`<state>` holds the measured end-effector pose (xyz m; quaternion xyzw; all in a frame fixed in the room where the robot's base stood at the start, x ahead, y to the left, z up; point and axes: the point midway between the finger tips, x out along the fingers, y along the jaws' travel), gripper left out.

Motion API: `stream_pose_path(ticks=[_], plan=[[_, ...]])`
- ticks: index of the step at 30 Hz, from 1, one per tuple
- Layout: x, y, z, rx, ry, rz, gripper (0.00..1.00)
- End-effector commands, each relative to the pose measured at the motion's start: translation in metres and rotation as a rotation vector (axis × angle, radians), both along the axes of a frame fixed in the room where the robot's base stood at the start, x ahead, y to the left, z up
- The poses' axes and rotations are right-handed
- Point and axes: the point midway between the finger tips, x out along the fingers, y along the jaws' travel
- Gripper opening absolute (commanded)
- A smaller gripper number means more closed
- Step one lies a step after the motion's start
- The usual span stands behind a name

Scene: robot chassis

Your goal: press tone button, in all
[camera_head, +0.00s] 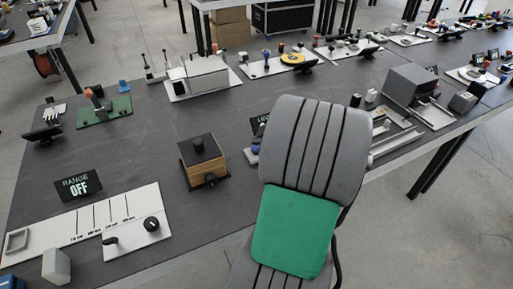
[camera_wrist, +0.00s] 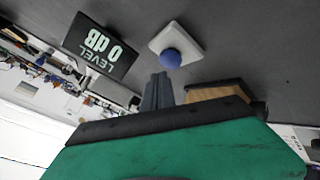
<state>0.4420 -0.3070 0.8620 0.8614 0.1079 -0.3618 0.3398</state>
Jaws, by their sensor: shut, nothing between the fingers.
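In the wrist view, the tone button appears to be the blue round cap (camera_wrist: 171,58) on a small white square base (camera_wrist: 190,38). A black display (camera_wrist: 102,46) beside it reads LEVEL 0 dB, upside down in this view. My gripper (camera_wrist: 158,78) is shut and empty. Its grey fingertips show just below the blue cap, with a small gap in the picture; I cannot tell the depth between them. Only an edge of the LEVEL display (camera_head: 257,123) shows there.
A wooden box with a black top (camera_head: 203,160) stands left of my arm; it also shows beside my fingers in the wrist view (camera_wrist: 217,92). A RANGE OFF display (camera_head: 78,185) and a white dial panel (camera_head: 90,222) lie front left. Grey metal devices (camera_head: 410,85) stand to the right.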

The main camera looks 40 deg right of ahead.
Motion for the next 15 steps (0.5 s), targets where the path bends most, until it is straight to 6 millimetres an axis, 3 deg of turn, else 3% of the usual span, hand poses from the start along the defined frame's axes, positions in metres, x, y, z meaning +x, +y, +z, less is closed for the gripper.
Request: stream_pose_path(ticks=[15], plan=[[0.0007,-0.0001,-0.0093,-0.001,-0.001,-0.001,0.00]])
